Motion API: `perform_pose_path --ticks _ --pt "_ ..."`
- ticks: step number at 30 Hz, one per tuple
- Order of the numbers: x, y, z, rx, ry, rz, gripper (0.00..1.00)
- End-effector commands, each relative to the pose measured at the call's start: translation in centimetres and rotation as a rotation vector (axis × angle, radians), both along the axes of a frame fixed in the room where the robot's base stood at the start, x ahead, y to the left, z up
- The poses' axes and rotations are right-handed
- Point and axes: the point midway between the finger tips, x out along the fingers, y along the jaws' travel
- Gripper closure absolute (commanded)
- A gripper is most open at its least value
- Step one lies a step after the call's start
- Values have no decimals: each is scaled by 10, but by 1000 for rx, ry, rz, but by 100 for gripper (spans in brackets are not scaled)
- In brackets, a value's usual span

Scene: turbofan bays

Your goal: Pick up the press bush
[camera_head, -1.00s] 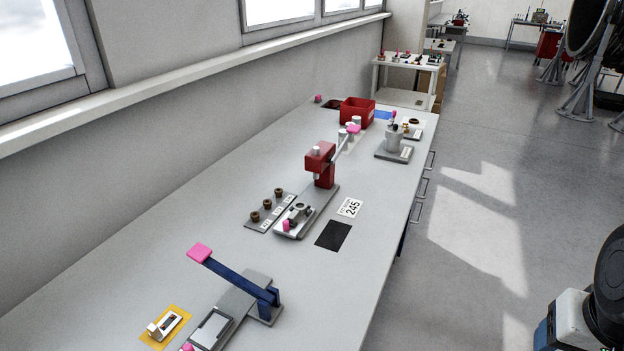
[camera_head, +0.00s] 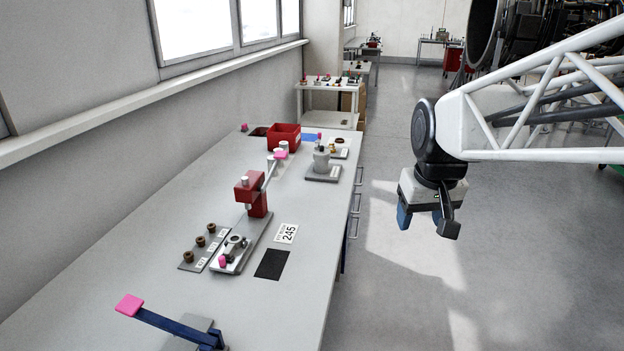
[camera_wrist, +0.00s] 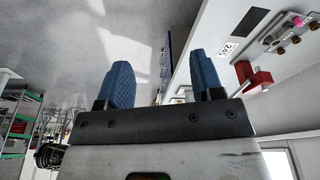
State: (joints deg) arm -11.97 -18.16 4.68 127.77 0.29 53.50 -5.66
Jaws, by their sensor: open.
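Three small brown bushes (camera_head: 200,241) stand in a row on a flat grey plate (camera_head: 190,266) with white labels, left of a red press (camera_head: 252,192). I cannot tell which of them the task means. In the wrist view small brown bushes (camera_wrist: 295,40) show at the upper right, beside the red press (camera_wrist: 254,79). The press has a grey base and a lever with a pink end. My gripper (camera_head: 427,220) hangs over the floor, right of the bench and well away from the bushes. Its blue fingers (camera_wrist: 162,78) are apart, with nothing between them.
The long grey bench (camera_head: 130,262) runs along the wall. A black mat (camera_head: 271,264) and a "245" card (camera_head: 287,233) lie right of the press. A red bin (camera_head: 284,136) and a grey fixture (camera_head: 322,165) stand farther back. A blue lever with a pink end (camera_head: 130,305) stands in front.

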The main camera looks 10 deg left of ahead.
Motion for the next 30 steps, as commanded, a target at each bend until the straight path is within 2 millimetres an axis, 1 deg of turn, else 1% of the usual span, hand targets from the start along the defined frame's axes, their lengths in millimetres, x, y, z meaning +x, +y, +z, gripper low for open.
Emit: perform_pose_path --ticks 1,3,8,15,23,29,30 --pt "12 11 1 -2 3 22 39" --pt "28 25 2 -2 4 50 39" --pt "61 59 4 -5 8 115 39" --pt "108 116 2 -10 11 211 39" --pt "153 185 -8 -14 16 317 39" --pt "182 242 -21 -19 19 398 39" --pt "187 255 -23 -19 18 414 39"
